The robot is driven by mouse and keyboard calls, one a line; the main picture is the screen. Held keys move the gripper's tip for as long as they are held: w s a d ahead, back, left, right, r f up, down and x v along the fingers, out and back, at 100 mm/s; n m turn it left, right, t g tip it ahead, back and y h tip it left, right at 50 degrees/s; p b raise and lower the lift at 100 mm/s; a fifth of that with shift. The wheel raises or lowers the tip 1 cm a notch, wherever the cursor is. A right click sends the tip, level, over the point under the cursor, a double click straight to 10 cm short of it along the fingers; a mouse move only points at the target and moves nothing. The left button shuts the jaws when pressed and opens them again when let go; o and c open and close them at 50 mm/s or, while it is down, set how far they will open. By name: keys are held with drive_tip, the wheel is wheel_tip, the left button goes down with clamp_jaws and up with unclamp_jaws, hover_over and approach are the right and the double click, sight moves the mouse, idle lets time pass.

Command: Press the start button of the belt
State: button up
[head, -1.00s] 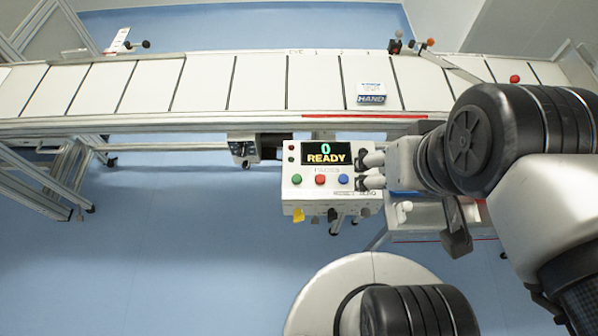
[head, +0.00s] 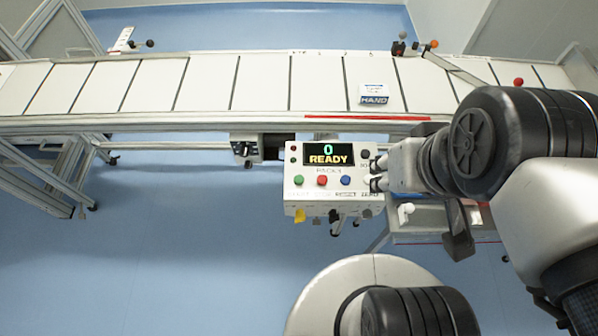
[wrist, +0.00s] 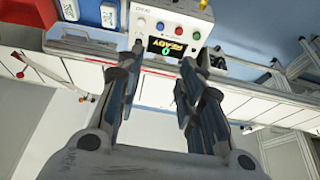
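The control box (head: 300,207) stands in front of the belt, with a display (head: 329,155) reading 0 READY. Its green button (head: 298,180) is at the left, beside a red button (head: 322,180) and a blue button (head: 346,181). The label under the green button is too small to read surely. In the wrist view the box appears upside down, with the green button (wrist: 196,35) at the right. My gripper (head: 377,175) is at the box's right edge, hiding part of it. In the wrist view its fingers (wrist: 160,60) are apart with nothing between them.
The belt (head: 260,83) runs across behind the box. A small block marked HAND (head: 374,99) lies on it. A red ball (head: 518,82) is at the right. A tray (head: 428,215) stands right of the box.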

clamp_jaws()
idle(1.4)
